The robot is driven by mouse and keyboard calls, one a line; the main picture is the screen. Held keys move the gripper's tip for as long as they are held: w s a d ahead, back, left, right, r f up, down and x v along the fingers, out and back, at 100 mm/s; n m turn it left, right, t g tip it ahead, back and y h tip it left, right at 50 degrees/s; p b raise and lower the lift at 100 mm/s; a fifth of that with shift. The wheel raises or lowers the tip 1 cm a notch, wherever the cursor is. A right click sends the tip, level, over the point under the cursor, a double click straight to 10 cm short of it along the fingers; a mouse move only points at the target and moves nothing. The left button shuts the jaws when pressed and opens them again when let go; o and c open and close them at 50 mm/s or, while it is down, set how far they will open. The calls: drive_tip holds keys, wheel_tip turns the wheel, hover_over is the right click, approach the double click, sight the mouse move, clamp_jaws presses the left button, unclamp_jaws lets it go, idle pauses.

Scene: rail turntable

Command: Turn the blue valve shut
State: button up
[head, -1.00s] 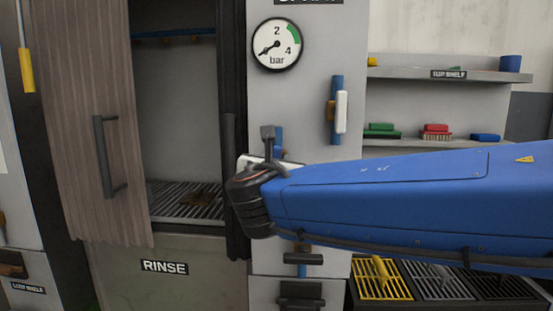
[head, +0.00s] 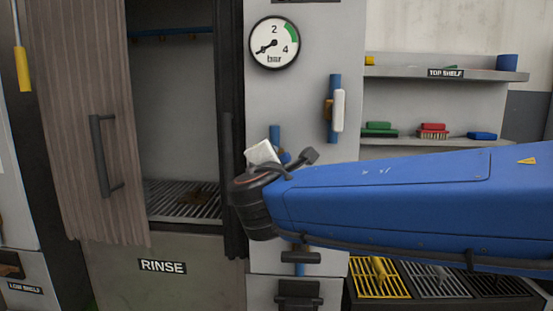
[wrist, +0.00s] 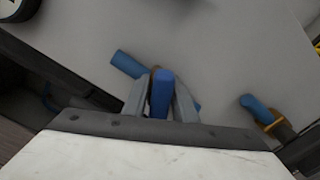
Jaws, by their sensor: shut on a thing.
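The blue valve handle (wrist: 161,95) sits between the two grey fingers of my gripper (wrist: 160,92) in the wrist view. The fingers are shut on it. Behind it a blue pipe (wrist: 127,64) runs diagonally in that view, and the handle stands at a clear angle to the pipe. In the head view the pipe (head: 275,133) shows above my wrist, with a small part of the blue handle (head: 285,157) beside it. My wrist and forearm hide the rest of the valve and the fingertips.
A second pipe (head: 335,82) with a white-handled valve (head: 339,111) is up and right. A pressure gauge (head: 274,43) is above, its needle low. The open wooden door (head: 75,130) and rinse cabinet are left. Shelves (head: 440,73) with brushes and grates (head: 380,278) are right.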

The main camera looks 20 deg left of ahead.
drive_tip(key=m, duration=0.5)
drive_tip(key=shift+f+m, duration=0.3)
idle(0.4)
drive_tip(key=o, duration=0.8)
drive_tip(key=shift+o, duration=0.2)
drive_tip(key=v, duration=1.7)
drive_tip(key=shift+s+d, duration=0.2)
